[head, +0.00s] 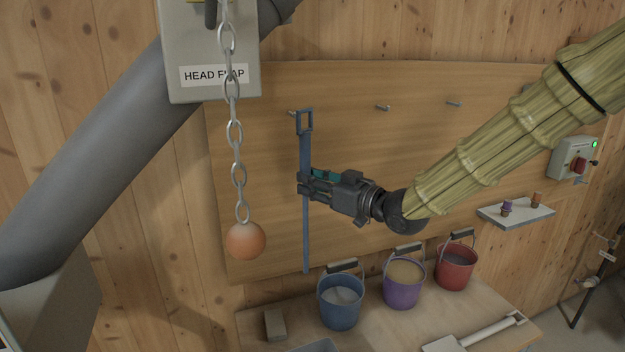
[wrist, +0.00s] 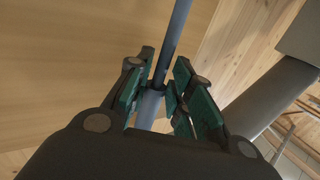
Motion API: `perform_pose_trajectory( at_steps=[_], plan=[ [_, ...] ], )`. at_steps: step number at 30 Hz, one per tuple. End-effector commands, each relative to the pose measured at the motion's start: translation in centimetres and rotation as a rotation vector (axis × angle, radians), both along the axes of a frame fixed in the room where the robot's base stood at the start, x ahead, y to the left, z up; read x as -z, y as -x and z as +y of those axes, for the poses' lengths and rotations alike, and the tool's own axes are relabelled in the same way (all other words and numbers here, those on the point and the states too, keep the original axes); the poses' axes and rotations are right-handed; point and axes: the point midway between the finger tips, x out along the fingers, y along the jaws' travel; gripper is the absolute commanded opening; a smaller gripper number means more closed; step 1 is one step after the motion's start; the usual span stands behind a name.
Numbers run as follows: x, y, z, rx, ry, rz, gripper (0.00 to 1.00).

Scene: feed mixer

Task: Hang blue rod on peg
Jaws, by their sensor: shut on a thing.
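The blue rod (head: 306,238) is long and flat with a rectangular loop at its top end. It stands nearly upright in front of the wooden board. My gripper (head: 308,184) is shut on the rod below the loop. The wrist view also shows the rod (wrist: 175,38) between the fingers (wrist: 156,98). The rod's loop (head: 305,121) is right beside the leftmost peg (head: 292,113); I cannot tell whether the peg passes through it. Two other pegs, a middle one (head: 383,107) and a right one (head: 454,103), are bare.
Below, a bench (head: 385,322) holds blue (head: 341,312), purple (head: 402,293) and red (head: 455,275) buckets. A small shelf (head: 520,217) and a switch box (head: 572,158) are at right.

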Motion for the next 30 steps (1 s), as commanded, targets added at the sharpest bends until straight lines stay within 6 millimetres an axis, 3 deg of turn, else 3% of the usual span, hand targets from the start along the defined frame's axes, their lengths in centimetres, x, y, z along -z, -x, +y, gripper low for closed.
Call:
perform_pose_trajectory(
  at_steps=[30],
  plan=[
    [0.5,-4.5,1.4,0.000,0.000,0.001,0.00]
  ],
)
